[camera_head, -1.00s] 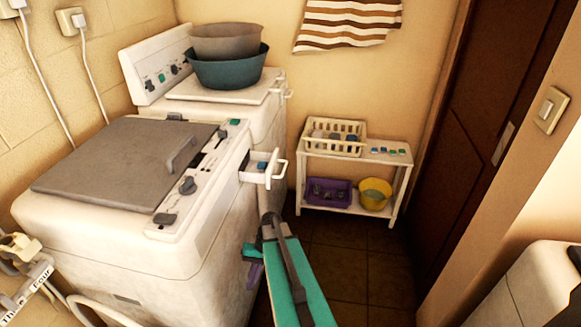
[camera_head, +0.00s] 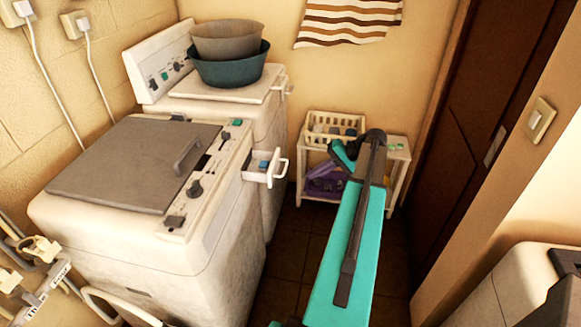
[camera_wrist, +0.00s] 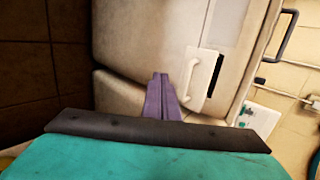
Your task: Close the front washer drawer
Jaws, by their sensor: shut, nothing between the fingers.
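The front washer (camera_head: 150,240) is the nearer white machine with a grey lid at the left. Its small white drawer (camera_head: 255,177) stands pulled out from the right end of the control panel, with a white loop handle (camera_head: 279,172) and a blue item inside. In the wrist view, a white loop handle (camera_wrist: 202,77) shows beside a dark slot. My gripper's purple fingers (camera_wrist: 160,77) are together and empty, just left of that handle in the picture; whether they touch anything is unclear. In the head view my teal arm is right of the drawer, and the fingers cannot be made out clearly.
A second washer (camera_head: 275,125) behind bears a teal basin (camera_head: 228,70) and a grey basin (camera_head: 228,40). A white shelf (camera_head: 398,160) with a cream basket (camera_head: 335,124) and a purple basket stands at the back, partly behind my arm. A dark door (camera_head: 470,120) is at right.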

